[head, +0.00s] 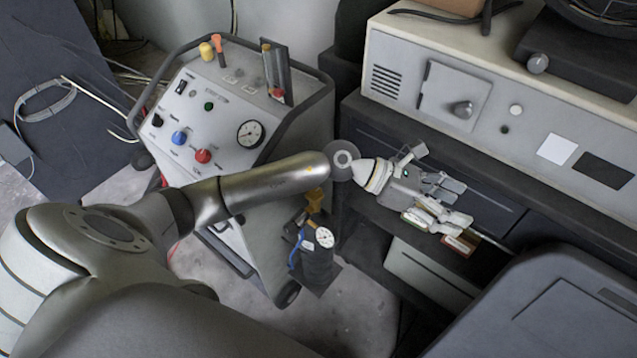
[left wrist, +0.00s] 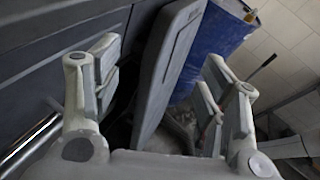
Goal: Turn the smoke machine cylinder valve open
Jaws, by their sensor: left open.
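A small dark cylinder (head: 318,268) stands low beside the grey smoke machine cart (head: 235,125), with a round white gauge and a blue hose or strap near its top. A yellow-orange piece that looks like its valve (head: 313,201) sits above it, just under my left forearm, and is partly hidden. My left gripper (head: 460,214) is open and empty, well to the right of the cylinder, in front of the dark bench drawers. In the left wrist view the open fingers (left wrist: 160,75) show with nothing held between them; the cylinder is not seen there. My right gripper is not in view.
A beige cabinet (head: 400,45) stands on the dark bench (head: 365,125) behind my gripper. A grey panel (head: 560,300) fills the lower right. A blue barrel (left wrist: 215,45) shows beyond the fingers in the left wrist view. Concrete floor (head: 365,315) is clear near the cylinder.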

